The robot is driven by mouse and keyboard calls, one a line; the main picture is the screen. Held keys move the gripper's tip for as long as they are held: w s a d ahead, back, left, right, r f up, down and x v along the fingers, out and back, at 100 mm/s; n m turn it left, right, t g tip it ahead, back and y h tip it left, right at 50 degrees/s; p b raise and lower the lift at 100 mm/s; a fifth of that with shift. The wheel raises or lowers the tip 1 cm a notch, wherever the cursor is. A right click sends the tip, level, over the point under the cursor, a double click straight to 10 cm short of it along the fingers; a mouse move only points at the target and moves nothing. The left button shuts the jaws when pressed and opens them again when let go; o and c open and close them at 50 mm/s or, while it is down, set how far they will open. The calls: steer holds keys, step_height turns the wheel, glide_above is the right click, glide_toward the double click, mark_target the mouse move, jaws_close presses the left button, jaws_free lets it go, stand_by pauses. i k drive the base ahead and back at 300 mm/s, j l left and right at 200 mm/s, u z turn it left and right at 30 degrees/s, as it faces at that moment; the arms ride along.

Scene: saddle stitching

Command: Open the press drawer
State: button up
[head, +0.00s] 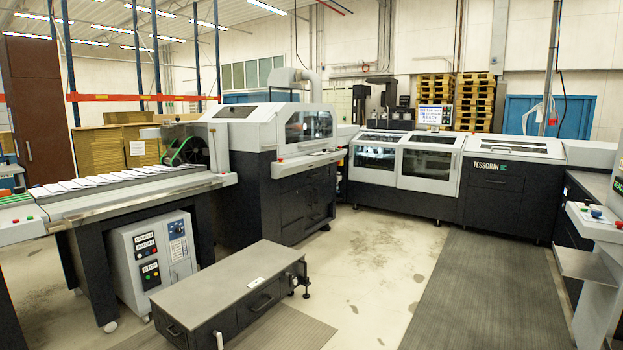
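Several closed drawer fronts are in the head view, and none is readably marked as the press drawer. One dark drawer front (497,182) with a handle is on the black machine lettered like "TESSGRIN" at the right rear. Stacked dark drawer fronts (318,196) are on the grey and black machine (262,130) in the middle. A low grey-topped bench (228,278) in the foreground has a dark drawer front with a handle (263,301). All of these look shut. My gripper is not in view, so its state is hidden.
A feeder table with a row of white paper stacks (110,181) stands at left, above a white control cabinet (153,252). A console (590,222) with buttons stands at the right edge. Bare floor (372,262) and a grey ribbed mat (470,292) lie open between the machines.

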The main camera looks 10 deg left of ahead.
mark_target(289, 183)
steer(key=i+u, duration=0.1)
steer(key=i, duration=5.35)
steer(key=i+u, duration=0.1)
steer(key=i, duration=0.4)
steer(key=i+l+u, duration=0.15)
steer(key=i, duration=0.35)
steer(key=i+u, duration=0.1)
steer(key=i, duration=0.4)
steer(key=i+l+u, duration=0.1)
steer(key=i, duration=0.35)
steer(key=i+l+u, duration=0.4)
steer(key=i, duration=0.25)
steer(key=l, duration=0.1)
